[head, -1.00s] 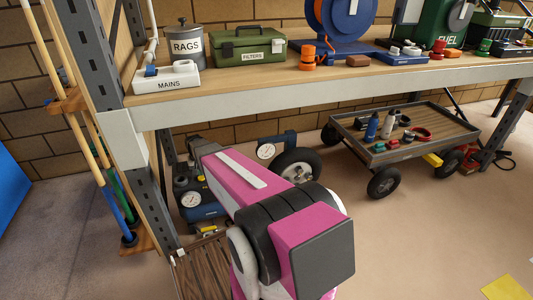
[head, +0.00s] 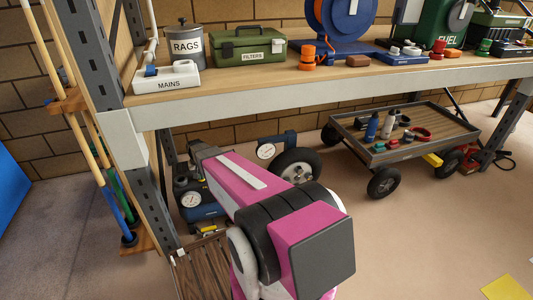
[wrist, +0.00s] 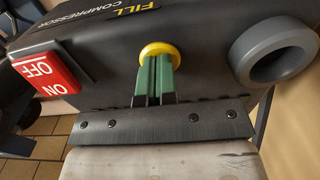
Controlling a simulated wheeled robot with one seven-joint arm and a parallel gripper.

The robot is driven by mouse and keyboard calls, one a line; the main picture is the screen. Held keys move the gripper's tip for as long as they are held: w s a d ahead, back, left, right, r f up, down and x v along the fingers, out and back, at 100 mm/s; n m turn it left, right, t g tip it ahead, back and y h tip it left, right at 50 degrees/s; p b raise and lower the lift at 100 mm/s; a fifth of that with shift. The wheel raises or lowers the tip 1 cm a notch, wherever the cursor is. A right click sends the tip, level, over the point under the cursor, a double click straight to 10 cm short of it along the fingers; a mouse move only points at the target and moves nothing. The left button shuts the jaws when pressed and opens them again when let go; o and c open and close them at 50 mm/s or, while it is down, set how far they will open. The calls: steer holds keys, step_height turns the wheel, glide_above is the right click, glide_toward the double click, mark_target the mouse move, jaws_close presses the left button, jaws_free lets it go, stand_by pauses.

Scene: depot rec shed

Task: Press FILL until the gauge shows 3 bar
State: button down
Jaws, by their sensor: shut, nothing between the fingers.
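The yellow FILL button (wrist: 159,50) sits on the dark compressor housing (wrist: 100,50) under a yellow FILL label. My gripper (wrist: 156,62) is shut, its green fingertips overlapping the button's lower middle. I cannot tell whether the button is pushed in. In the head view the compressor (head: 206,212) is under the bench, partly hidden by my arm; my fingertips are hidden there. A white round gauge (head: 191,199) is on its front, and another gauge (head: 266,151) stands behind, near a black wheel. Both needles are too small to read.
A red ON/OFF switch (wrist: 45,73) is left of the button and a grey ring (wrist: 275,52) is right. The bench (head: 330,96) is above my arm, its upright (head: 151,190) to the left.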

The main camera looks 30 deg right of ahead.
steer(key=shift+r, duration=1.45)
step_height(320, 180, up, 6)
stand_by(0.8)
steer(key=shift+s, duration=0.1)
steer(key=s+r+n, duration=0.1)
steer(key=s+r, duration=0.1)
steer(key=s, duration=0.9)
steer(key=s+r+n, duration=0.1)
steer(key=s+r, duration=0.2)
steer(key=s, duration=0.8)
steer(key=shift+r, duration=0.25)
